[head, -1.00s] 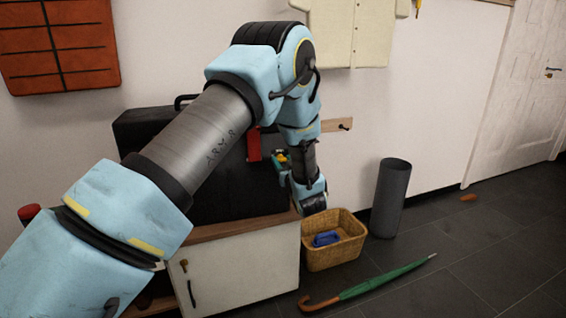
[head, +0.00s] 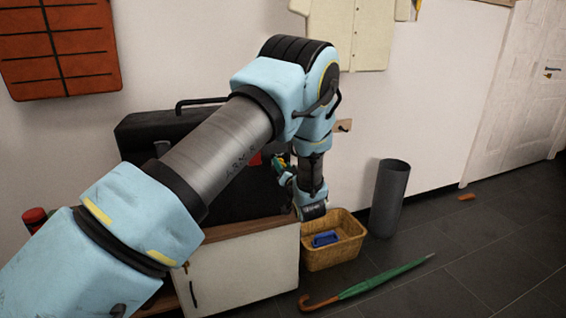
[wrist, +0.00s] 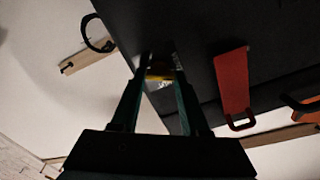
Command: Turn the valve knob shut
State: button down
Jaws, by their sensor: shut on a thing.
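My gripper (wrist: 160,68) is shut at the side of a large black case in the wrist view. Its two dark green fingers close on a small part with yellow and silver showing, seemingly the valve knob (wrist: 158,76). The fingers hide most of the knob, so its turn angle cannot be told. In the head view my gripper (head: 281,163) is small and partly hidden behind my arm, at the right end of the black case (head: 140,132).
A red strap-like piece (wrist: 232,82) hangs beside the fingers. The case stands on a white cabinet (head: 245,272). A wicker basket (head: 335,256) with a blue item, a grey bin (head: 389,200) and a green umbrella (head: 385,277) are on the floor to the right.

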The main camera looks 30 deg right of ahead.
jog(key=m+p, duration=0.2)
jog(key=m, duration=0.4)
jog(key=shift+s+d+m, duration=0.1)
jog(key=shift+d+m, duration=0.05)
jog(key=shift+m, duration=0.15)
jog(key=m+p, duration=0.2)
jog(key=m, duration=0.3)
jog(key=shift+f, duration=0.2)
jog(key=shift+m, duration=0.3)
jog(key=shift+c, duration=2)
grip_release()
jog(key=s+a, duration=0.2)
jog(key=s, duration=0.8)
jog(key=shift+s, duration=0.3)
jog(key=shift+w+a, duration=0.1)
